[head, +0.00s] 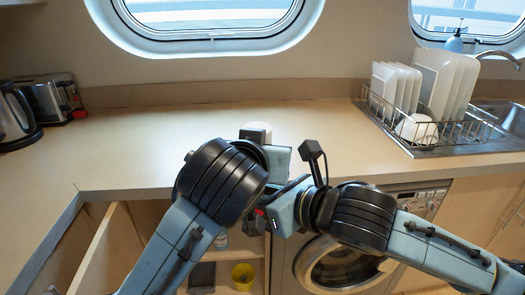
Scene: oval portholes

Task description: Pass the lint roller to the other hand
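A small white rounded thing (258,130) shows just above my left gripper, mostly hidden behind it. It may be the roll of the lint roller, but I cannot tell for sure, nor whether it is held or stands on the counter. No handle can be made out. My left gripper (278,160) is at the counter's front edge, largely hidden by its own black wrist. My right gripper (285,208) is close beside it, slightly lower and to the right. The two overlap in the view. The fingertips of both are hidden, so I cannot see whether they are open or shut.
The counter (155,140) is clear in the middle. A kettle (15,115) and toaster (50,98) stand at left. A dish rack (440,118) with white dishes is at right by the sink. Below are an open cabinet door (105,255), a yellow cup (243,276) and a washing machine (345,265).

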